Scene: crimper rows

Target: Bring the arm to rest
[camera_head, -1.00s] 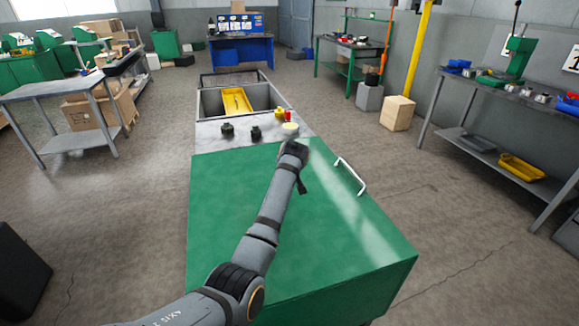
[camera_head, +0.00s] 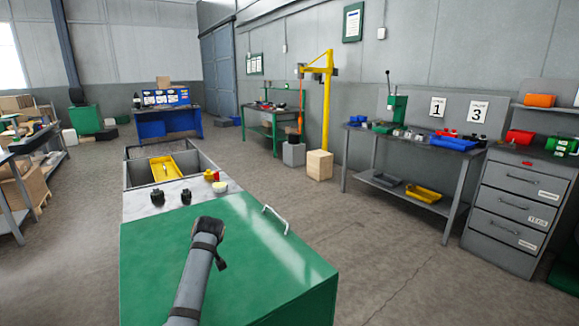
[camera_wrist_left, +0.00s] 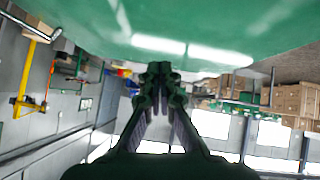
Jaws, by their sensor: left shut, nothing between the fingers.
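My left arm comes in from the bottom of the head view and reaches over a green flat top (camera_head: 150,270). Its wrist end (camera_head: 208,230) is above that top, near its far edge. The fingers are not made out in the head view. In the left wrist view my left gripper (camera_wrist_left: 160,70) points away from the camera with its dark fingers together and nothing between them. The green surface fills the upper part of that view. My right gripper is in neither view.
Beyond the green top are small black parts (camera_head: 186,197) and an open bin with a yellow tray (camera_head: 166,168). A white handle (camera_head: 275,218) is at the right. A workbench (camera_head: 420,150) and a grey drawer cabinet (camera_head: 510,209) stand further right. Open floor (camera_head: 380,260) lies between.

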